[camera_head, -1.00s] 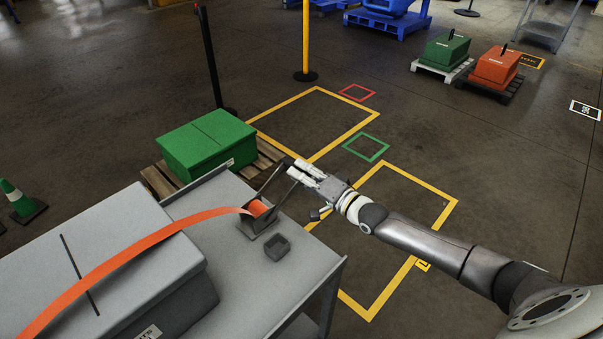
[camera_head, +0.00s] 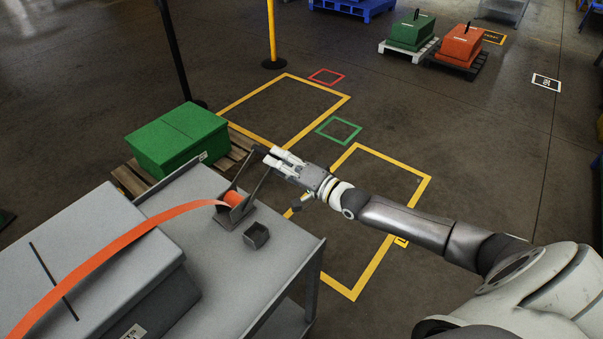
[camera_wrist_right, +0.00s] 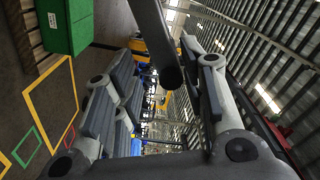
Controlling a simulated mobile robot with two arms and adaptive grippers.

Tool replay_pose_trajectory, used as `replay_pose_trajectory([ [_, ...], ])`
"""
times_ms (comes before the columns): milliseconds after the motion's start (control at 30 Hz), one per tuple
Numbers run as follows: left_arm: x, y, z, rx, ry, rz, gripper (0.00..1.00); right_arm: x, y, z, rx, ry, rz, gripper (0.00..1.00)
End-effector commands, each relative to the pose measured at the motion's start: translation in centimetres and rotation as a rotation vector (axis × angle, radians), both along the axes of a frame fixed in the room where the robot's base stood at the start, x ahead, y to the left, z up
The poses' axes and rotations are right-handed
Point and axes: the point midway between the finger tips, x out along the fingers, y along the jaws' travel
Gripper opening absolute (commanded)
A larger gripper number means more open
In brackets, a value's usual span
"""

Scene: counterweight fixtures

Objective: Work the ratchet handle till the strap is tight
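The ratchet (camera_head: 237,212) sits on the grey cart top, with an orange strap (camera_head: 110,252) running from it across a large grey weight (camera_head: 95,245). The ratchet's dark handle (camera_head: 258,176) stands up, tilted towards my right gripper. My right gripper (camera_head: 273,159) is at the handle's upper end. In the right wrist view, its fingers (camera_wrist_right: 165,100) are spread apart, and a dark round bar (camera_wrist_right: 157,42), apparently the handle's, shows between them with gaps on both sides. Contact with the bar cannot be told. My left gripper is not in view.
A small dark open box (camera_head: 256,236) stands beside the ratchet on the cart (camera_head: 215,270). A green weight (camera_head: 178,138) on a pallet is behind the cart. A black post (camera_head: 177,55) and a yellow post (camera_head: 271,35) stand farther back. Yellow-outlined floor right of the cart is clear.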

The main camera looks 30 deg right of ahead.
Motion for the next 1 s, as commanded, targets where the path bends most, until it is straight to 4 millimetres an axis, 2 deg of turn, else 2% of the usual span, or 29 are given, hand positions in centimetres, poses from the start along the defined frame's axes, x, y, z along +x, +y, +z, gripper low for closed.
replay_pose_trajectory([
  [200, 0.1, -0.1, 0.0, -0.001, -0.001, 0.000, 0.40, -3.4, -1.3, -0.1, -0.002, 0.005, 0.001, 0.39],
  [500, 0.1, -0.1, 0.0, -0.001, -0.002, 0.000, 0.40, -7.4, -2.9, -0.1, -0.001, 0.003, 0.002, 0.39],
  [733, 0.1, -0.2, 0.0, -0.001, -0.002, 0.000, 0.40, -9.0, -3.6, 0.0, 0.001, 0.001, 0.002, 0.39],
  [1000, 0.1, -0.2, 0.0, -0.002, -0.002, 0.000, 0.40, -9.4, -3.7, 0.1, 0.001, 0.000, 0.002, 0.39],
])
